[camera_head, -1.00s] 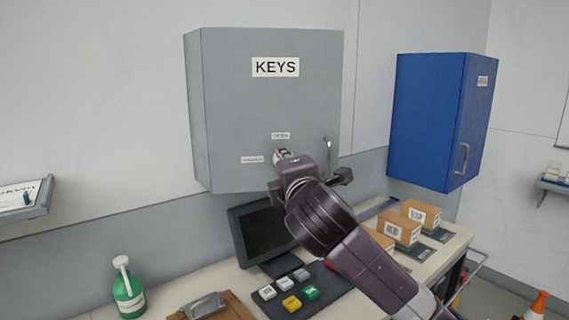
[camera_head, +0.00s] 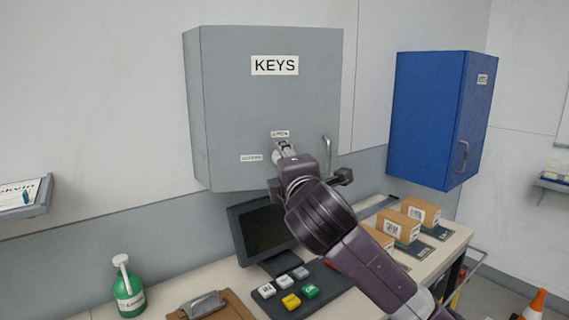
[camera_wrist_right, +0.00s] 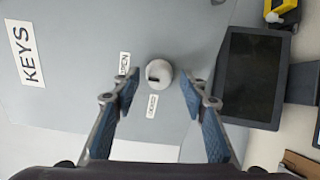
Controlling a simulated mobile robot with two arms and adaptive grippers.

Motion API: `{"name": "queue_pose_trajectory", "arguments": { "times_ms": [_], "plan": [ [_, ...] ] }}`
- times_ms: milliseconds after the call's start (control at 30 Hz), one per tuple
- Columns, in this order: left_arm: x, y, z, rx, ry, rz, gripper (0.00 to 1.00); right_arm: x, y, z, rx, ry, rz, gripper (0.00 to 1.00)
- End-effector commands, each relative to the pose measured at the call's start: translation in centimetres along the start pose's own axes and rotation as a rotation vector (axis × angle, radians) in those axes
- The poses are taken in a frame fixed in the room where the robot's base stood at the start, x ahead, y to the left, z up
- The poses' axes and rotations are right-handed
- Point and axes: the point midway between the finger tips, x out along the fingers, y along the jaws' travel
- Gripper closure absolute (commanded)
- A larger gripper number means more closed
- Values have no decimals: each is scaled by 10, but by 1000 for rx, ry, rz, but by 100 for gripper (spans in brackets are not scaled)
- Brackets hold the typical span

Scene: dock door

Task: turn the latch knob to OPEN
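The latch knob (camera_wrist_right: 159,73) is a round grey knob with a dark slot, on the grey key cabinet (camera_head: 230,100). In the right wrist view my right gripper (camera_wrist_right: 159,80) is open, with one finger on each side of the knob and gaps between. I cannot tell whether the fingertips reach past its face. An OPEN label (camera_head: 280,134) sits above the knob area in the head view, and a second small label (camera_head: 251,158) is to its lower left, too small to read. In the head view my right gripper largely covers the knob. My left gripper is out of view.
A cabinet handle (camera_head: 327,154) is close to the right of my gripper. Below are a monitor (camera_head: 262,232), a button panel (camera_head: 318,282) and several cardboard boxes (camera_head: 399,228). A blue cabinet (camera_head: 425,120) hangs at right.

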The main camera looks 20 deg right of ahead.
Motion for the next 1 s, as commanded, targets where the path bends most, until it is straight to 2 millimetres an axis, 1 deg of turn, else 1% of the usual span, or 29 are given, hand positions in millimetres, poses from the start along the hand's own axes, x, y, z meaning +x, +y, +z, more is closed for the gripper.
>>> {"name": "queue_pose_trajectory", "arguments": {
  "times_ms": [167, 267, 367, 600, 700, 833, 1000],
  "plan": [
    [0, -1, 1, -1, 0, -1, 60, -4, 0, 0, -1, 1, 1, 60],
    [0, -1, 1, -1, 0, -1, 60, -14, 1, 0, -1, 1, 2, 60],
    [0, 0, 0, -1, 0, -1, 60, -31, 1, -1, -1, 3, 4, 60],
    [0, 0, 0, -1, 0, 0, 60, -82, 1, -1, 0, 3, 4, 60],
    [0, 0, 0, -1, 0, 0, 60, -98, 1, -1, 0, 3, 4, 60],
    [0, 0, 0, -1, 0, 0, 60, -113, 0, 0, 0, 1, 2, 60],
    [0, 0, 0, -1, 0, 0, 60, -120, 0, 0, 0, 0, 0, 60]
  ]
}}
